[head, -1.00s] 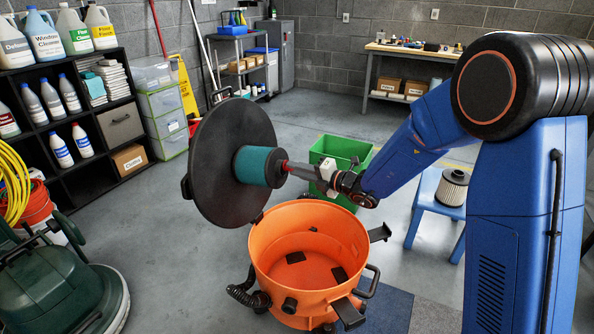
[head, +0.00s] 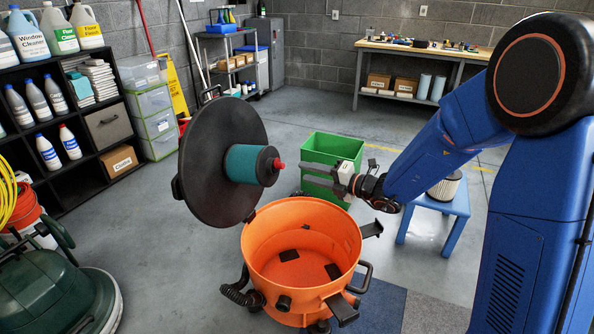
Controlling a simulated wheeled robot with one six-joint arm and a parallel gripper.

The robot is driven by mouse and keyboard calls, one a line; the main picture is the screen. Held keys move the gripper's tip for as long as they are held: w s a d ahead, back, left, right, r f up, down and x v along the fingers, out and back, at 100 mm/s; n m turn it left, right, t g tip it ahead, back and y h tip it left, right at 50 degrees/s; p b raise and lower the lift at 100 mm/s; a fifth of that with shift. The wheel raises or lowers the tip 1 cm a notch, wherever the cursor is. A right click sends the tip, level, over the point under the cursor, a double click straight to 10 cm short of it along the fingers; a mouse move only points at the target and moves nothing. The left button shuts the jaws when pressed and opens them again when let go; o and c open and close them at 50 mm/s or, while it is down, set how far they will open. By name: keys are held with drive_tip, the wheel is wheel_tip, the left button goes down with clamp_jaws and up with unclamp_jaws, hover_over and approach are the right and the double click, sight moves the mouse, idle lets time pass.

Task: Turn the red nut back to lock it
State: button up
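The red nut (head: 278,164) sits on the end of the teal filter (head: 245,164), at its centre. The filter is fixed to the black round lid (head: 205,170), which stands tilted up beside the orange drum (head: 305,225). My gripper (head: 302,173) is to the right of the nut, pointing left, with a visible gap between its fingertips and the nut. Its two fingers are apart with nothing between them. The orange drum stands open below, with dark patches on its floor.
A green bin (head: 345,150) stands behind my gripper. A blue stool (head: 440,205) with a pale pleated filter (head: 446,186) is behind my arm. A green floor machine (head: 55,290) is at the lower left. A workbench (head: 430,50) stands against the back wall. Open floor lies between them.

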drive_tip(key=v, duration=0.8)
drive_tip(key=shift+d, duration=0.35)
drive_tip(key=shift+s+r, duration=0.1)
drive_tip(key=shift+s, duration=0.05)
drive_tip(key=s+d+r+n+g+h, duration=0.1)
drive_tip(key=s+d+n+g+h, duration=0.15)
drive_tip(key=s+n, duration=0.85)
drive_tip(key=s+d+r+n+g+h, duration=0.15)
drive_tip(key=s+n+g, duration=0.25)
drive_tip(key=s+n, duration=0.75)
drive_tip(key=s+d+n+t+h, duration=0.1)
drive_tip(key=s+d+n+h, duration=0.4)
drive_tip(key=d+n, duration=0.3)
drive_tip(key=s+d+n+t+h, duration=0.2)
drive_tip(key=s+d+n+h, duration=0.3)
drive_tip(key=d+n, duration=0.3)
drive_tip(key=s+d, duration=0.1)
drive_tip(key=d, duration=0.2)
drive_tip(key=shift+s+d+r, duration=0.2)
drive_tip(key=shift+d, duration=0.2)
